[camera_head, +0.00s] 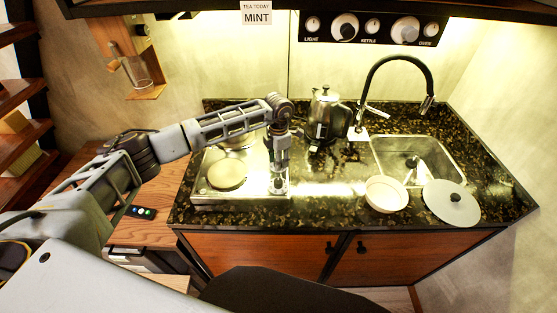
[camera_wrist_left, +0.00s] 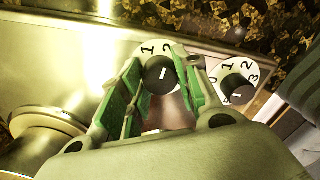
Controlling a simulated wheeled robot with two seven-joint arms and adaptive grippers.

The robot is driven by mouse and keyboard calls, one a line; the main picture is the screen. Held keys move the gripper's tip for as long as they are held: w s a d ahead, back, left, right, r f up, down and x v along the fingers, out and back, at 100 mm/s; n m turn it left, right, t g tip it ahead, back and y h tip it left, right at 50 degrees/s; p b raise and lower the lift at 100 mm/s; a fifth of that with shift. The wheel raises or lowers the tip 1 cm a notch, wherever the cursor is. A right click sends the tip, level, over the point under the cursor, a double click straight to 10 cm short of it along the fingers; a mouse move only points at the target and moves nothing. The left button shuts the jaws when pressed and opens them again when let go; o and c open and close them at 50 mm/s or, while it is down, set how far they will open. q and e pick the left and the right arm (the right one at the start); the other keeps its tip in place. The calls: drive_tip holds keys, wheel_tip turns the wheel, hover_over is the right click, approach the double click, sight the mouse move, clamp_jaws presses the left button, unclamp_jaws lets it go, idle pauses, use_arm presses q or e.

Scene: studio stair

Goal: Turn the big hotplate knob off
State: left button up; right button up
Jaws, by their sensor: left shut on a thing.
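The silver hotplate (camera_head: 205,190) lies on the left of the dark counter, with a pale round plate (camera_head: 227,174) at its front. My left gripper (camera_head: 279,188) points down at its front right corner. In the left wrist view, the green fingers of my left gripper (camera_wrist_left: 157,90) are shut around a black knob (camera_wrist_left: 161,74). Its white mark points up the picture, towards the 1 and 2 on its dial. A second black knob (camera_wrist_left: 237,88) with a numbered dial is right of the fingers, untouched. I cannot tell which knob is the big plate's. My right gripper is out of view.
A steel kettle (camera_head: 328,115) stands right behind my left gripper. A cream pan (camera_head: 386,194) and a grey lid (camera_head: 451,203) lie by the sink (camera_head: 432,155). A black tap (camera_head: 399,58) arches over it. The counter between hotplate and pan is clear.

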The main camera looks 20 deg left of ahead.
use_arm(q)
drive_tip(key=n+b, duration=0.1)
drive_tip(key=n, duration=0.3)
drive_tip(key=shift+b, duration=0.4)
drive_tip(key=n+b, duration=0.1)
drive_tip(key=n, duration=0.4)
drive_tip(key=shift+n, duration=0.3)
drive_tip(key=n+b, duration=0.1)
drive_tip(key=n, duration=0.4)
drive_tip(key=shift+n, duration=2.2)
drive_tip(key=shift+r, duration=0.1)
drive_tip(key=o, duration=1.1)
drive_tip(key=shift+c, duration=0.2)
